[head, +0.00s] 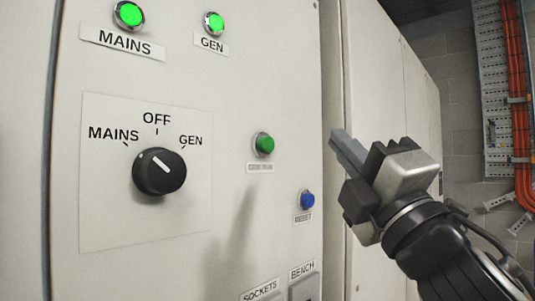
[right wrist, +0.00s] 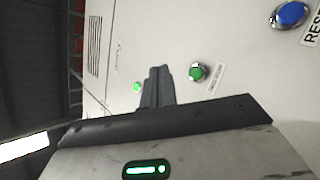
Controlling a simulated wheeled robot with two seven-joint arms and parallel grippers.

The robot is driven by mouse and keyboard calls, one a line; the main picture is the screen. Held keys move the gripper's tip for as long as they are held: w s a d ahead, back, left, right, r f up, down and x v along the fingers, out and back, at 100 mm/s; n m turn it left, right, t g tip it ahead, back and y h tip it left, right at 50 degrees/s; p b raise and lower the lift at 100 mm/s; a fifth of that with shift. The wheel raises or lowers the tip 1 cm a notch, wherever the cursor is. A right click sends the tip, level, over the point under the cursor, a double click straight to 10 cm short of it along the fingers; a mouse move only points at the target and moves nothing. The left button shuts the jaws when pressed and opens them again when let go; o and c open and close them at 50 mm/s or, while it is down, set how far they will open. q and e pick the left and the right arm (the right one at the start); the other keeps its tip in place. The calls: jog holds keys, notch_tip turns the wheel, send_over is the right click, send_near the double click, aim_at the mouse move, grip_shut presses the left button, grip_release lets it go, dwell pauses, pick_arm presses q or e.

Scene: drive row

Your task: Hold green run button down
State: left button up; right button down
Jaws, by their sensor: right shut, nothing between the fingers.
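The green run button (head: 264,143) sits in a metal ring on the pale panel, above a small label too blurred to read surely. It also shows in the right wrist view (right wrist: 197,72), just right of my fingertips. My right gripper (head: 337,138) is shut and empty, to the right of the button in the head view. Its fingers point toward the panel, apart from the button. In the right wrist view the closed fingers (right wrist: 157,74) show beside the button. My left gripper is in neither view.
A blue reset button (head: 307,199) lies below right of the green one. A black rotary switch (head: 159,171) points toward MAINS. Two green lamps are lit, MAINS (head: 128,14) and GEN (head: 214,23). Orange cables (head: 518,100) run along the far wall.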

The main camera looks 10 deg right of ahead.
aim_at(267, 144)
jog(key=shift+s+r, duration=0.1)
jog(key=shift+s, duration=0.05)
jog(key=w+a, duration=0.5)
jog(key=w, duration=0.2)
jog(key=shift+a, duration=0.25)
jog(key=shift+w, duration=0.15)
dwell(2.1)
jog(key=shift+w+a, duration=0.2)
jog(key=shift+a, duration=0.05)
jog(key=shift+w+a, duration=0.3)
jog(key=shift+w, duration=0.1)
dwell(0.8)
jog(key=shift+s+d, duration=0.15)
dwell(0.4)
jog(key=shift+s+d, duration=0.4)
jog(key=shift+s, duration=0.2)
